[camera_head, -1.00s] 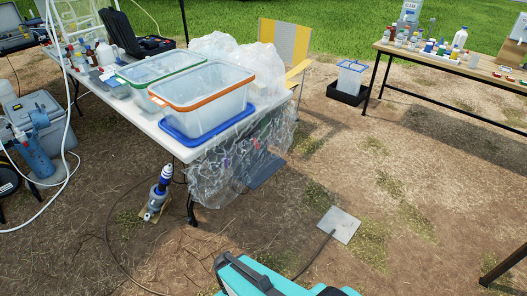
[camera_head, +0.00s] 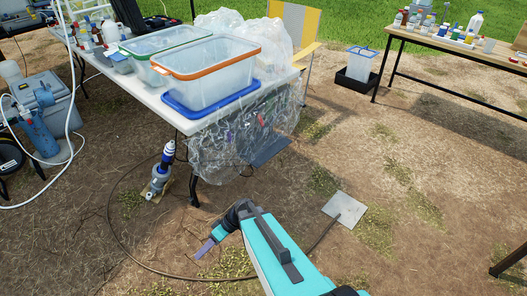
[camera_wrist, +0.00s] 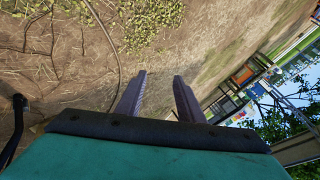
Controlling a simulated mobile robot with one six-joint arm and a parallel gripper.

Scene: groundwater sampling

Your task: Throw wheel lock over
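I cannot make out a wheel lock in either view. A black round thing (camera_head: 9,158), perhaps a wheel, is cut off by the left edge of the head view, beside a blue cylinder (camera_head: 41,135) and a grey case (camera_head: 55,103). My gripper (camera_head: 202,252) is low in the head view, over bare ground in front of the white table, well right of that round thing. In the wrist view my gripper (camera_wrist: 159,76) has its two fingers apart with nothing between them but ground behind.
The white table (camera_head: 180,122) carries clear tubs, one with an orange rim (camera_head: 207,72). Plastic sheeting (camera_head: 235,145) hangs off its side. A blue-grey device (camera_head: 161,172) stands by its leg. A black cable (camera_head: 112,225) loops over the ground to a metal plate (camera_head: 345,209).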

